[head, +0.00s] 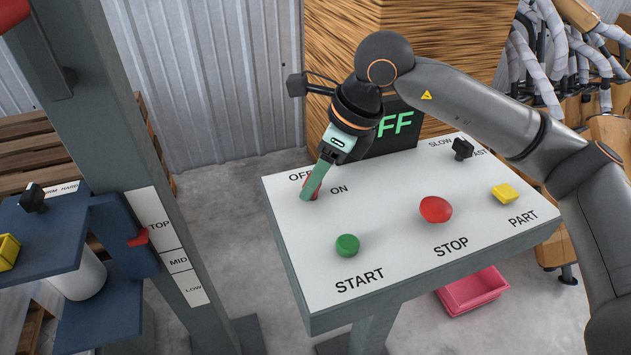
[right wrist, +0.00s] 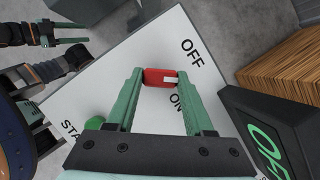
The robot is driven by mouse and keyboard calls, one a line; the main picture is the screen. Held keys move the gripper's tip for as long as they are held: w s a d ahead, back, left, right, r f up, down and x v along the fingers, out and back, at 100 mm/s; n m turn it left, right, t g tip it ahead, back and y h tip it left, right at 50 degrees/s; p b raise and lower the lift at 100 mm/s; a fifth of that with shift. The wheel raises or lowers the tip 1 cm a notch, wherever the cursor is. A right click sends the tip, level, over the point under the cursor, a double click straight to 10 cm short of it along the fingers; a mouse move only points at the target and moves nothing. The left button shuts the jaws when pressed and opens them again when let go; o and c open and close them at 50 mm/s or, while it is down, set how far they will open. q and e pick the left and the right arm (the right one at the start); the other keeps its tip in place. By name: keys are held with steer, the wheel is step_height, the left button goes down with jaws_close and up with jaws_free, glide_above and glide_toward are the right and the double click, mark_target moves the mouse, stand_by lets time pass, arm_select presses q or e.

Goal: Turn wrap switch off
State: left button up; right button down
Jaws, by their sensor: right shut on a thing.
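The red wrap switch (head: 313,183) sits on the white top of the control panel (head: 385,215), between the labels OFF and ON. My right gripper (head: 308,196) reaches down over it from above and is shut on it. In the right wrist view the red knob (right wrist: 158,78) lies between the green fingertips, with a white mark at its right end. The fingers hide part of the switch in the head view. A black display (head: 392,128) behind the panel shows green letters, partly covered by my arm. My left gripper (right wrist: 62,33) shows open and empty at the upper left of the right wrist view.
The panel also has a green START button (head: 347,246), a red STOP button (head: 435,209), a yellow PART button (head: 505,194) and a black SLOW/FAST knob (head: 462,148). A grey post (head: 125,130) with a blue shelf stands left. A pink bin (head: 470,291) lies below.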

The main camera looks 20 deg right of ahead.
steer(key=n+g, duration=0.1)
steer(key=n, duration=0.2)
steer(key=shift+w+n+y, duration=0.15)
steer(key=shift+n+y, duration=0.15)
steer(key=shift+n, duration=0.1)
steer(key=shift+w+n+g, duration=0.1)
steer(key=shift+n+g, duration=0.8)
steer(key=shift+n, duration=1)
steer(key=shift+c, duration=1.4)
jaws_free()
steer(key=p+v, duration=0.1)
steer(key=v, duration=1.1)
steer(key=shift+d+r+p, duration=0.15)
steer(key=shift+r+p, duration=0.1)
steer(key=shift+p, duration=0.05)
